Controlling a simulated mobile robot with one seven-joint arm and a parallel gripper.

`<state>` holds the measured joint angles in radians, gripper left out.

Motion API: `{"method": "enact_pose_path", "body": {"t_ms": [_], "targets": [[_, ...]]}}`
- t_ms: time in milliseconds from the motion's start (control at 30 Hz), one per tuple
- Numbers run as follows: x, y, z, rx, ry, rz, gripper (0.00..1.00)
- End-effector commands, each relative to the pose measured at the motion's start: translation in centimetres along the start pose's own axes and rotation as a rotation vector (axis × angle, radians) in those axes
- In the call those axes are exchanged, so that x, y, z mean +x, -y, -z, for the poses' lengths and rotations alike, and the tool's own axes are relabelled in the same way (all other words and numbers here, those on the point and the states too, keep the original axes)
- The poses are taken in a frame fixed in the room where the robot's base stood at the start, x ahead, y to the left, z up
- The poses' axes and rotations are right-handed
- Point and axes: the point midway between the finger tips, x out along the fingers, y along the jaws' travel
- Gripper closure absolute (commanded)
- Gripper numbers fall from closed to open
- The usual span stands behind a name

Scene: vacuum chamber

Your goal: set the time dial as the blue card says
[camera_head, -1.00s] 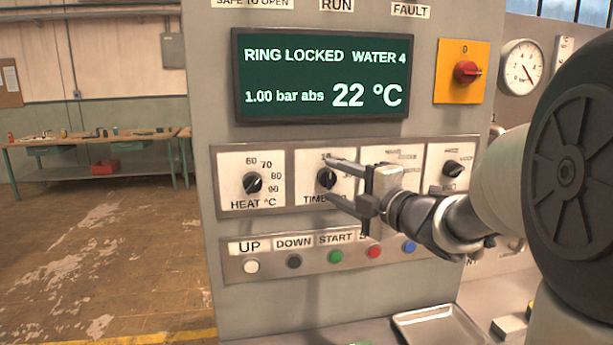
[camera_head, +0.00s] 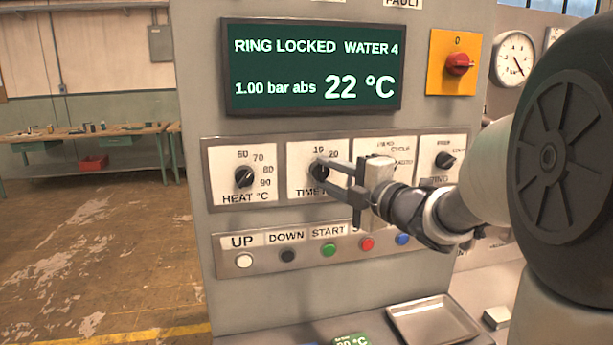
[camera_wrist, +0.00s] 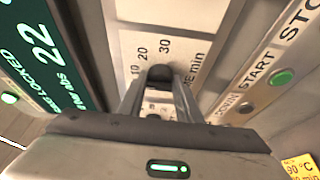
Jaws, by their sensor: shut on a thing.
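The time dial (camera_head: 319,171) is a black knob on a white plate marked TIME, with 10 and 20 readable above it. In the wrist view the dial (camera_wrist: 160,74) sits between my fingertips, and 10, 20, 30 and "min" show around it. My gripper (camera_head: 324,176) reaches in from the right and is shut on the dial. It also shows in the wrist view (camera_wrist: 160,92). My fingers hide part of the dial plate, and I cannot read the knob's pointer. No blue card is seen.
The heat dial (camera_head: 244,177) is just left, and other dials are to the right. A row of buttons with a green start button (camera_head: 329,250) runs below. A metal tray (camera_head: 432,322) and a green card (camera_head: 351,341) lie lower down. The wrist view shows a yellow card (camera_wrist: 299,166).

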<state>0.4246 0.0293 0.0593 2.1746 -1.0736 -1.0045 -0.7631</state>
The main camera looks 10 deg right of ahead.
Motion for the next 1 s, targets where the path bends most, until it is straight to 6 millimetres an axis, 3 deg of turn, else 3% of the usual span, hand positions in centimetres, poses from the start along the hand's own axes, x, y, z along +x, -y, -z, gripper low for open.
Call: {"method": "enact_pose_path", "body": {"t_ms": [1000], "targets": [[0.13, 0.89, 0.34, 0.634, -0.004, -0.265, 0.91]]}}
